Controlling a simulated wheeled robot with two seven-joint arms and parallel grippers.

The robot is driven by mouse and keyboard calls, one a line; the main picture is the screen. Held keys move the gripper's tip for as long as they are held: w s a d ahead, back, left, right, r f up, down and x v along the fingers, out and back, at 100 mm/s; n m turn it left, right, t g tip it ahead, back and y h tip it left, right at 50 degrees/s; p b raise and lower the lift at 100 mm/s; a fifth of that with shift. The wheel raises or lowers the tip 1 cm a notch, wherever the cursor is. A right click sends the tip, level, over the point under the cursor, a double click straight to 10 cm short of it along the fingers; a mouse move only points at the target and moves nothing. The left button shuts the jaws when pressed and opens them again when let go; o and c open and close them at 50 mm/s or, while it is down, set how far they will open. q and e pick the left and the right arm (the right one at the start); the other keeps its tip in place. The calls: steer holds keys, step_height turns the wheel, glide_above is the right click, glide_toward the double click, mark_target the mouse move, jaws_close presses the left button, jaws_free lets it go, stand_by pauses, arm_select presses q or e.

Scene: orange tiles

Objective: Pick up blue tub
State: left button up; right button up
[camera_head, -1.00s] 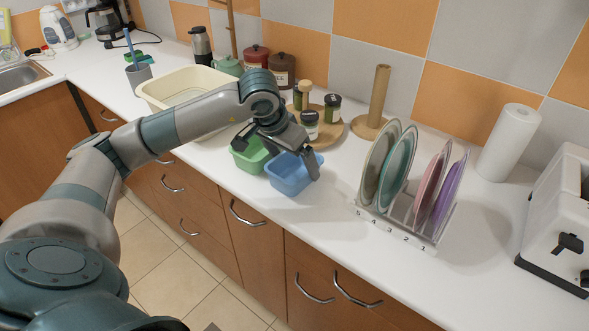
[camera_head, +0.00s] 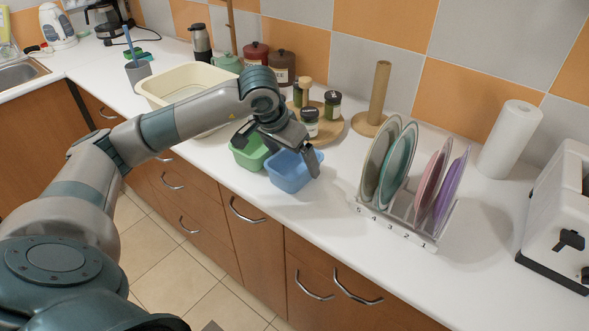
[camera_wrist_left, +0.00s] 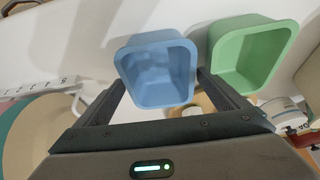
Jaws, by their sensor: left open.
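The blue tub (camera_head: 287,178) sits upright on the white counter, close to its front edge. It also shows in the left wrist view (camera_wrist_left: 155,75). My left gripper (camera_head: 282,153) is over the tub with its jaws apart. In the left wrist view the fingers (camera_wrist_left: 162,88) lie on either side of the blue tub, one of them between it and the green tub. I cannot tell whether either finger touches a wall. The tub looks empty. My right gripper does not show.
A green tub (camera_head: 247,158) stands right beside the blue one. Behind are a round wooden tray (camera_head: 333,132) with jars and a paper-towel stand (camera_head: 378,95). A dish rack (camera_head: 405,228) with plates stands to the right. A cream basin (camera_head: 160,80) is at left.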

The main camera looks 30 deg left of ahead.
arm_select(q)
steer(key=shift+f+b, duration=0.2)
steer(key=shift+b, duration=0.15)
stand_by(0.3)
steer(key=c, duration=0.8)
